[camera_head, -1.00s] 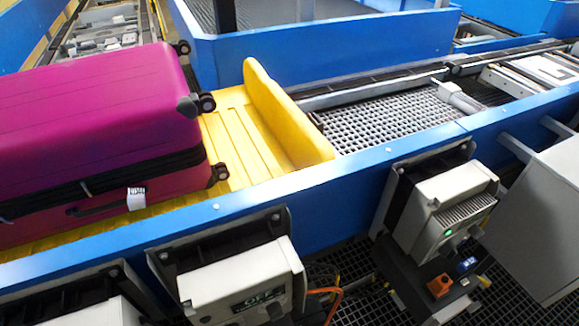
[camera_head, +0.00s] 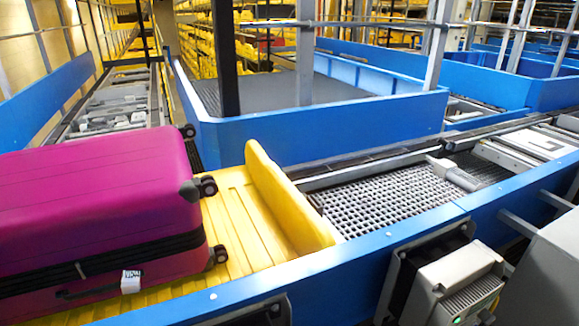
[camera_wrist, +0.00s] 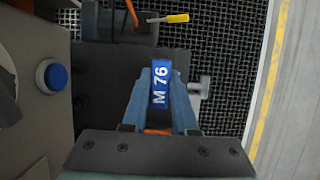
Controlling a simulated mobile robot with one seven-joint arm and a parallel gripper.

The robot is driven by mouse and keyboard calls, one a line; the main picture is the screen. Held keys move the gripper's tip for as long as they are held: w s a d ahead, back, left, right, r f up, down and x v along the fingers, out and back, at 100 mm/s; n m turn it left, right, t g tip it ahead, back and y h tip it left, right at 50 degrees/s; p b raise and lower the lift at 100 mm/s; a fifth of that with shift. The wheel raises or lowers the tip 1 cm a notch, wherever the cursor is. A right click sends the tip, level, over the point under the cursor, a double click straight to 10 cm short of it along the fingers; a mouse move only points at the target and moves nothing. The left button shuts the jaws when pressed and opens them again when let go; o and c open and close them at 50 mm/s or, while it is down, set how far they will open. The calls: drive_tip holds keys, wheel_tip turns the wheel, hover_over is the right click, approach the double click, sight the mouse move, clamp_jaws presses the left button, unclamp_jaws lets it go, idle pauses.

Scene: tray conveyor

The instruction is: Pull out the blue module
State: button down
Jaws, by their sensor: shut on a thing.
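The blue module (camera_wrist: 160,86), marked "M 76" in white, shows in the wrist view between the two blue-grey fingers of my gripper (camera_wrist: 161,76). The fingers are shut on its sides. A dark unit (camera_wrist: 105,95) lies behind and around it. I cannot tell whether the module still sits in a slot, since my fingers and palm hide its lower end. The module and my gripper are not in the head view.
A round blue button (camera_wrist: 55,77) is on a grey box at left. A yellow-handled part (camera_wrist: 168,18) and a grey knob (camera_wrist: 201,86) are near. In the head view, a magenta suitcase (camera_head: 95,210) lies on a yellow tray (camera_head: 290,205) behind the blue rail (camera_head: 355,255).

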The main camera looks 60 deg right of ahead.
drive_tip(key=shift+r+p, duration=2.35)
drive_tip(key=shift+p, duration=0.1)
wheel_tip(320, 180, up, 4)
drive_tip(key=p, duration=0.4)
